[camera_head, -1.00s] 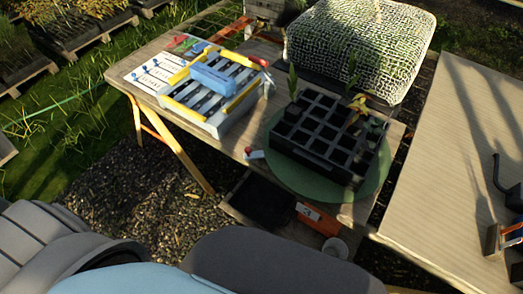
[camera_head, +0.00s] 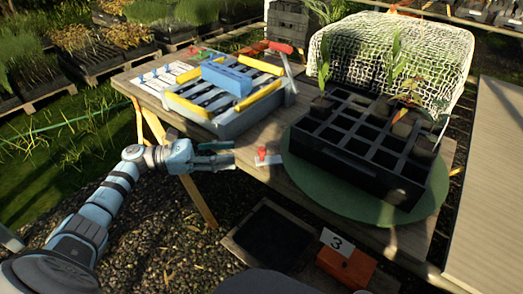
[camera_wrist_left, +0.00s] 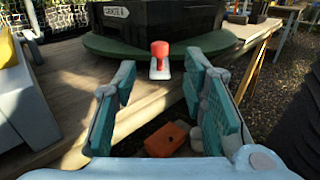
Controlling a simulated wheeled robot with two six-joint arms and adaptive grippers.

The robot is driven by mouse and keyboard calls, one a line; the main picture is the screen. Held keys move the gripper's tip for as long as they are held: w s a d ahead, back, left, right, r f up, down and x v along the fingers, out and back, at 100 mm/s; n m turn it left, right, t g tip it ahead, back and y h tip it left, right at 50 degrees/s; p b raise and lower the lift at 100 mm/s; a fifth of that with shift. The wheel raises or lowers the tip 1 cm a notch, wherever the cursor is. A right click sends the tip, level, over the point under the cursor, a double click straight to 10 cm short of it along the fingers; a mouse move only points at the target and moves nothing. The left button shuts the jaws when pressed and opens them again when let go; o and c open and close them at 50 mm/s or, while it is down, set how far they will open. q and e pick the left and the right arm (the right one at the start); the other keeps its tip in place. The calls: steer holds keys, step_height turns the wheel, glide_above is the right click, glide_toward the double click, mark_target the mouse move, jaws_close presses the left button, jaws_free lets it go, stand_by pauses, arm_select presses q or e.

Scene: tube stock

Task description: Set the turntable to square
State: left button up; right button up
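The round green turntable (camera_head: 320,193) lies on the wooden table and bears a black compartment tray (camera_head: 360,150) with a few seedlings in it. The tray sits at a slant to the table's edges. A small red knob on a pale base (camera_head: 263,157) stands at the turntable's left edge; it also shows in the left wrist view (camera_wrist_left: 160,55), in front of the green disc (camera_wrist_left: 205,45). My left gripper (camera_head: 234,156) is just left of the red knob, near the table's front edge. Its fingers (camera_wrist_left: 160,105) are apart and empty. My right gripper is not in view.
A grey and yellow rack with a blue block (camera_head: 227,78) stands on the table's left part. A netted cover (camera_head: 395,45) is behind the tray. Below the table are an orange box marked 3 (camera_head: 345,266) and a dark bin (camera_head: 268,238). Another wooden table (camera_head: 495,190) stands at right.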

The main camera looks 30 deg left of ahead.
mark_target(262, 149)
arm_select(q)
steer(key=x, duration=0.9)
steer(key=shift+w+d, duration=0.2)
steer(key=shift+d, duration=0.1)
jaws_close()
